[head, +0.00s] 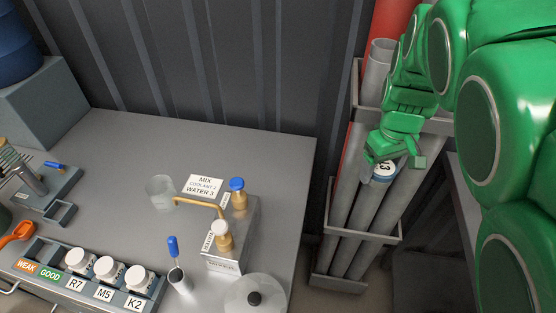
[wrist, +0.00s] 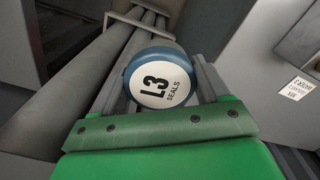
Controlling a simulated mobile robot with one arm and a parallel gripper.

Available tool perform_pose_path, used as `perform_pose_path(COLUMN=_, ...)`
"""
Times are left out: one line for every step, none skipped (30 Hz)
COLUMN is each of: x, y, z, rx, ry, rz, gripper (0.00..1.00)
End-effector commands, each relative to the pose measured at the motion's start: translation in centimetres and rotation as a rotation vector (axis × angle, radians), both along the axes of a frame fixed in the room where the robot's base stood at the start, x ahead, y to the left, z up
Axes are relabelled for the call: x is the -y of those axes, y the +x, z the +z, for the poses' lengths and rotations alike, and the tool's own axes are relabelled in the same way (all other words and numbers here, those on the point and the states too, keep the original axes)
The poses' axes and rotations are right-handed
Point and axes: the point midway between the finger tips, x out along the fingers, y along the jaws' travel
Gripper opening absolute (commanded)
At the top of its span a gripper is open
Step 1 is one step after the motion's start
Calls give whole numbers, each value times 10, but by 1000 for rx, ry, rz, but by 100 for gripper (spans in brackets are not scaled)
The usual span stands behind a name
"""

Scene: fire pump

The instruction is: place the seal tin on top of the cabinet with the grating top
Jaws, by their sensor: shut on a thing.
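The seal tin (wrist: 160,80) is a short round tin with a blue rim and a white lid that reads "L3 SEALS" in the wrist view. My green gripper (head: 392,158) is shut on it, with one grey finger on each side. In the head view the tin (head: 383,171) hangs below the gripper, partly covered by it, in front of the pipe rack. I cannot make out a grating top in either view, so I cannot tell which surface belongs to that cabinet.
A rack of long grey pipes (head: 357,215) stands right of the workbench (head: 120,165). The bench carries a brass-tapped mixing unit (head: 232,235), a glass beaker (head: 160,190), a glass lid (head: 255,295) and a row of labelled white-capped jars (head: 108,270).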

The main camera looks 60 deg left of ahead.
Motion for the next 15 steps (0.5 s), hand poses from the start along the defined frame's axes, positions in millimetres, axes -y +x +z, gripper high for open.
perform_pose_path(x=-15, y=-11, z=0, rx=1, ry=-1, rz=35, gripper=40)
perform_pose_path(x=-22, y=-17, z=1, rx=0, ry=0, rz=52, gripper=40)
perform_pose_path(x=-32, y=-25, z=1, rx=0, ry=0, rz=77, gripper=40)
perform_pose_path(x=-39, y=-31, z=2, rx=0, ry=0, rz=95, gripper=40)
perform_pose_path(x=-46, y=-37, z=2, rx=-1, ry=0, rz=113, gripper=40)
perform_pose_path(x=-55, y=-45, z=3, rx=-4, ry=1, rz=135, gripper=40)
perform_pose_path(x=-61, y=-51, z=3, rx=-5, ry=1, rz=151, gripper=40)
perform_pose_path(x=-66, y=-57, z=3, rx=-6, ry=0, rz=166, gripper=40)
perform_pose_path(x=-74, y=-66, z=3, rx=-8, ry=-1, rz=187, gripper=40)
perform_pose_path(x=-79, y=-71, z=3, rx=-9, ry=-1, rz=202, gripper=40)
perform_pose_path(x=-84, y=-77, z=3, rx=-10, ry=-2, rz=217, gripper=40)
perform_pose_path(x=-90, y=-85, z=3, rx=-11, ry=-2, rz=237, gripper=40)
perform_pose_path(x=-95, y=-91, z=3, rx=-13, ry=-2, rz=252, gripper=40)
perform_pose_path(x=-100, y=-97, z=4, rx=-13, ry=-1, rz=266, gripper=40)
perform_pose_path(x=-101, y=-96, z=2, rx=-14, ry=-1, rz=303, gripper=40)
